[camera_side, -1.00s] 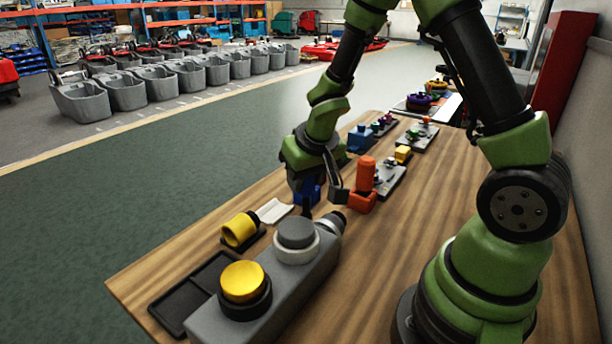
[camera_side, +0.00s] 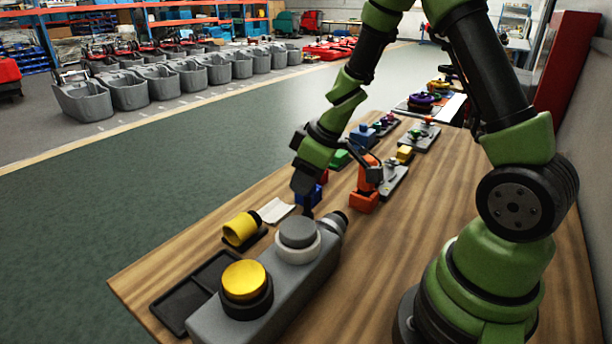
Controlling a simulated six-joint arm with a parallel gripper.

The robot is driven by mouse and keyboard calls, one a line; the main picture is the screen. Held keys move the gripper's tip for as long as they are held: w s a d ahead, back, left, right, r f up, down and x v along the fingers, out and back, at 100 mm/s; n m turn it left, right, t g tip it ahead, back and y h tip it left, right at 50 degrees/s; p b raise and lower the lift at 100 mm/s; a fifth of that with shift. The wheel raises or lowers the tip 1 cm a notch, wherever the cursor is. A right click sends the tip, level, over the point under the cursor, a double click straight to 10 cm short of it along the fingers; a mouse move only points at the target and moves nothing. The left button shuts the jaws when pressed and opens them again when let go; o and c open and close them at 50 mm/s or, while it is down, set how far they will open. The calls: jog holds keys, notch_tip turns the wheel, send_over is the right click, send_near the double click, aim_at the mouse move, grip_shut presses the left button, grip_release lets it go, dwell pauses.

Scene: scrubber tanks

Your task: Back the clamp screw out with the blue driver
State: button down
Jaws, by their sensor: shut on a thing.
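My gripper (camera_side: 305,182) points down over the far end of a grey housing (camera_side: 300,275). It is shut on the blue driver (camera_side: 311,194), of which a small blue part shows beside the jaws. A thin dark piece shows below the gripper, near the housing's end. The jaw tips are partly hidden, and I cannot make out the clamp screw or whether the driver touches it. The housing carries a yellow cap (camera_side: 244,279) and a grey cap (camera_side: 297,233).
An orange upright piece (camera_side: 366,178) stands close right of my gripper. A yellow cup (camera_side: 241,228), a white pad (camera_side: 275,211) and a black tray (camera_side: 195,290) lie left. Coloured blocks, including a blue one (camera_side: 362,136), stand behind.

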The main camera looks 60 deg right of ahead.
jog(key=n, duration=0.2)
jog(key=n+y, duration=0.1)
jog(key=n, duration=0.1)
jog(key=shift+g+y, duration=0.3)
jog(key=shift+g, duration=0.1)
jog(key=shift+r, duration=0.95)
jog(key=shift+f, duration=0.45)
jog(key=shift+f, duration=0.25)
jog(key=shift+f, duration=0.2)
